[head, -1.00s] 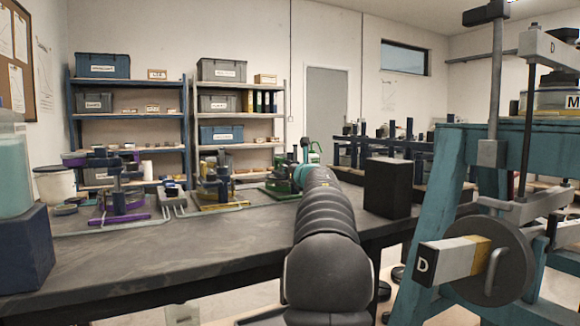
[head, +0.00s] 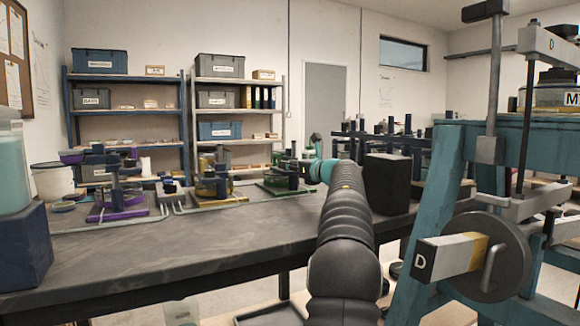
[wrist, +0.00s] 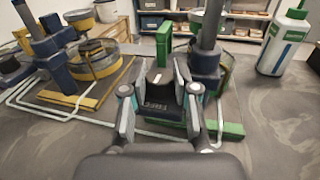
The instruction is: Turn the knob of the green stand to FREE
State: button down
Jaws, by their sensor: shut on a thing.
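The green stand (head: 280,188) is at the far right part of the bench in the head view, just left of my arm's end. In the wrist view its green base (wrist: 228,131), green upright (wrist: 163,44) and dark blue post (wrist: 206,62) show. My gripper (wrist: 160,108) has its two fingers on either side of a dark knob (wrist: 166,88) on this stand and is shut on it. The knob has a small pale mark on top. A dark plate with light lettering (wrist: 156,106), which seems to read FREE, shows between the fingers.
A yellow stand (head: 215,188) and a purple stand (head: 118,205) stand farther left on the bench. A black block (head: 388,183) is right of my arm. The bench front is clear.

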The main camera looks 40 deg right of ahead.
jog(key=c, duration=0.9)
grip_release()
jog(key=shift+o, duration=0.2)
jog(key=s, duration=1.2)
jog(key=shift+a, duration=0.4)
